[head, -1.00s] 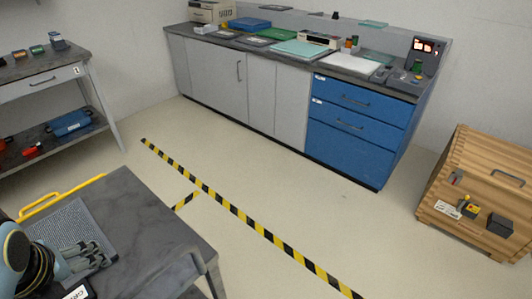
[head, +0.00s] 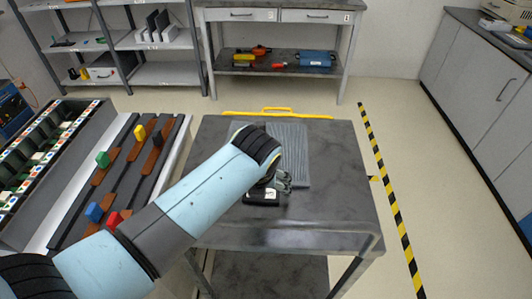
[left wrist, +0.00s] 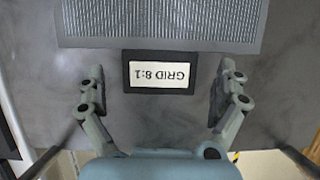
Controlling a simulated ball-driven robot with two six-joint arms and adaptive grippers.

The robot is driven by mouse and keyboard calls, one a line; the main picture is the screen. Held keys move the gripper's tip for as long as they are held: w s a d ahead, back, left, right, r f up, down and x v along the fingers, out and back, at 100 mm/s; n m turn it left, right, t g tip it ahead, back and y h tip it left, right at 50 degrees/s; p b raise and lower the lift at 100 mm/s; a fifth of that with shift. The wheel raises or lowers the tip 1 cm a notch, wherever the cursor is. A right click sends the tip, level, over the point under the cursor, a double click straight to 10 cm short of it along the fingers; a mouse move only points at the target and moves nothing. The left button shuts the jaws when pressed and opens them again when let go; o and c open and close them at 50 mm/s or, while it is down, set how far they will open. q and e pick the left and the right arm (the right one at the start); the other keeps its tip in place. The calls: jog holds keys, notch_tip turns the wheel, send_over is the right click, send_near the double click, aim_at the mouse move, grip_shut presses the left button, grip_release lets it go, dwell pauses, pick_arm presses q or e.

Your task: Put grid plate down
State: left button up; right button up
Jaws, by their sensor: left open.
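The grid plate (head: 292,148) is a grey, finely ribbed sheet lying flat on the dark top of the cart (head: 340,205). Its black tab with a white label (head: 262,198) points to the near side. In the left wrist view the plate (left wrist: 160,22) spans the top, and the tab reads "GRID 8:1" upside down (left wrist: 160,76). My left gripper (left wrist: 162,80) is open, with one finger on each side of the tab and a gap to both. In the head view the left gripper (head: 278,181) is partly hidden by my arm. My right gripper is not in view.
A yellow handle (head: 276,114) runs along the cart's far edge. A rack with coloured handles (head: 125,165) stands close on the left. A bench (head: 280,70) and shelves (head: 150,45) stand behind. Striped floor tape (head: 390,200) and clear floor lie to the right.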

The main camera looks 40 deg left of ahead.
pick_arm(q)
jog(key=shift+x, duration=0.85)
jog(key=c, duration=1.4)
jog(key=shift+r, duration=0.1)
jog(key=shift+c, duration=0.2)
